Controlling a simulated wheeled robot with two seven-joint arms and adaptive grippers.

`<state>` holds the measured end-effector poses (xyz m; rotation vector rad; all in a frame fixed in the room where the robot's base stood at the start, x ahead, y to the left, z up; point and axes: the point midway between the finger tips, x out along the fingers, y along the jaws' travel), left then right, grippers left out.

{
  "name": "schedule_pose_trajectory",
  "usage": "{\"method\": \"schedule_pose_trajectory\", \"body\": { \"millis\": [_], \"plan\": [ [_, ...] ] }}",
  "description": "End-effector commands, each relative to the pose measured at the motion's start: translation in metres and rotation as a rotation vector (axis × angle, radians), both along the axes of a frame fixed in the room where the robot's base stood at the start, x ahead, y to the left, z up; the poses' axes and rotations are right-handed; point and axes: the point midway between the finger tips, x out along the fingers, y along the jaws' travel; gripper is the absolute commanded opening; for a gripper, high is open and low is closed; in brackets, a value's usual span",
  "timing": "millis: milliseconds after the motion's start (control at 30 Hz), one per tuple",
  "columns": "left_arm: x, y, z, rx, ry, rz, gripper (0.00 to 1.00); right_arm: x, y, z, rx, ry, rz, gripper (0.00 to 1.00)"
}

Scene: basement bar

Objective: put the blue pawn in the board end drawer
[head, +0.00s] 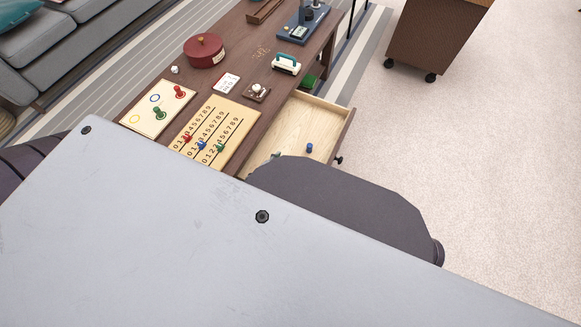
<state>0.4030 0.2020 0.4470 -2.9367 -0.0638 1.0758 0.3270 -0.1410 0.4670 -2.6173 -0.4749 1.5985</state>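A small blue pawn (309,148) stands on the floor of an open, pale wooden drawer (318,119), near its front right side. The drawer is pulled out from the right long side of the dark table (243,84) and has a black knob (339,160). A dark rounded part of my arm covers the drawer's near end. A game board (139,118) on the table holds a red pawn (180,92) and a green pawn (159,113); its blue ring (155,98) is empty. Neither gripper shows.
A numbered board (232,124) with red, blue and green pegs lies beside the drawer. A round red box (204,50), a white-and-teal object (286,64) and a card (226,82) sit further back.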

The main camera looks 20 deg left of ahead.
Motion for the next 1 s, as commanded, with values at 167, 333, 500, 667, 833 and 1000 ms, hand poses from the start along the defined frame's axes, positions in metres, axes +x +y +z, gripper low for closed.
{"method": "schedule_pose_trajectory", "body": {
  "millis": [167, 333, 500, 667, 833, 1000],
  "plan": [
    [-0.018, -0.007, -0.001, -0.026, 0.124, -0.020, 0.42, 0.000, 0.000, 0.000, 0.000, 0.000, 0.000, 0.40],
    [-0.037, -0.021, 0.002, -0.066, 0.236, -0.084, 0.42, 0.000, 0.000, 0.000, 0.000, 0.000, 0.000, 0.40],
    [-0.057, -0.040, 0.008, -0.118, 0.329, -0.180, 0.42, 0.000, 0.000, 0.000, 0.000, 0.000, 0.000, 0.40],
    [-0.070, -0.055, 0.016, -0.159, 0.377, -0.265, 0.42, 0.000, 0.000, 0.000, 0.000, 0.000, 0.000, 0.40],
    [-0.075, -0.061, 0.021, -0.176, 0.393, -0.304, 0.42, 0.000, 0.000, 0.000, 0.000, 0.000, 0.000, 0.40],
    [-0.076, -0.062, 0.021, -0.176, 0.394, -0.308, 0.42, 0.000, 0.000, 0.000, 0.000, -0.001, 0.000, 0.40]
  ]
}}
